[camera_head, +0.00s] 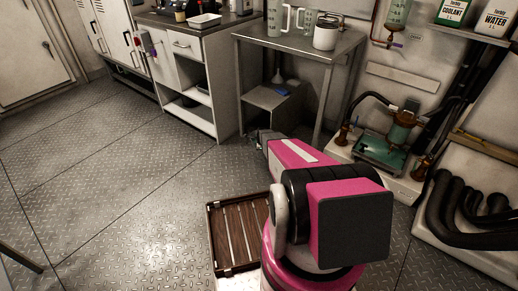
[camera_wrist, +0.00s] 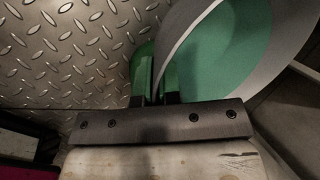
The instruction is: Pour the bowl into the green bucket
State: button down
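In the wrist view, the two fingers of my gripper (camera_wrist: 156,92) are close together on the edge of a large curved vessel with a pale grey rim and green inside, which I take for the bowl (camera_wrist: 235,45). Its edge runs down between the fingers, and its right part leaves the picture. In the head view my gripper (camera_head: 263,136) is small and dark past my pink arm, beside the steel table. I cannot make out the bowl or green bucket there.
A steel table (camera_head: 300,42) carries clear jugs (camera_head: 278,18) and a pale pot (camera_head: 326,33), with a low shelf (camera_head: 272,98) below. A pump unit (camera_head: 385,150) stands right of my arm. Open floor (camera_head: 110,170) extends left.

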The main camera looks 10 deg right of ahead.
jog(key=shift+d+r, duration=0.15)
dwell(0.6)
jog(key=shift+s+d+r+t+y, duration=0.3)
jog(key=shift+d+y, duration=0.1)
jog(key=shift+y, duration=0.15)
jog(key=shift+s+d+r+t+y, duration=0.15)
jog(key=shift+d+r+t+y, duration=0.2)
jog(key=shift+y, duration=0.2)
jog(key=shift+d, duration=0.1)
jog(key=shift+m, duration=0.3)
jog(key=shift+s+d+r+t+y, duration=0.1)
jog(key=shift+d+r+t+y, duration=0.15)
jog(key=shift+r+y, duration=0.5)
jog(key=shift+f, duration=0.2)
jog(key=shift+f, duration=0.1)
jog(key=shift+f+m+t+y, duration=0.15)
jog(key=shift+m+t+y, duration=0.2)
jog(key=shift+y, duration=0.4)
